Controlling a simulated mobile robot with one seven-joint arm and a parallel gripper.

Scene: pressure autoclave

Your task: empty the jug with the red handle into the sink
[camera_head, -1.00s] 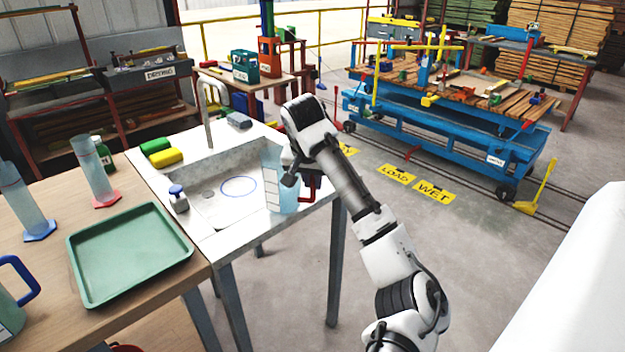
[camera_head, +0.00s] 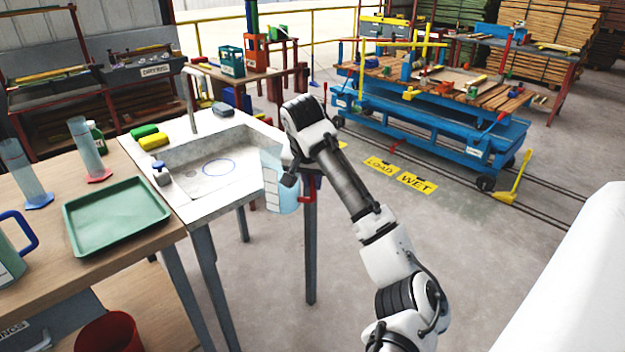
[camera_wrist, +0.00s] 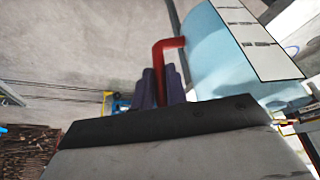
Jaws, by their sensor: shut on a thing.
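My gripper (camera_wrist: 165,88) is shut on the red handle (camera_wrist: 163,55) of a pale blue, see-through jug (camera_wrist: 215,60) with a white label. In the head view the jug (camera_head: 281,185) hangs upright or nearly so at the right front edge of the sink, and my wrist hides most of its handle. The sink (camera_head: 190,205) is a pale unit with a sunken basin, left of the jug. A blue ring outline (camera_head: 218,167) shows on the basin floor. Whether the jug holds liquid, I cannot tell.
A tap (camera_head: 190,100) stands at the sink's back. Green and yellow sponges (camera_head: 153,141) and a blue-topped bottle (camera_head: 161,173) sit on its left rim. The left bench holds a green tray (camera_head: 115,240), cylinders and a blue-handled jug (camera_head: 12,255).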

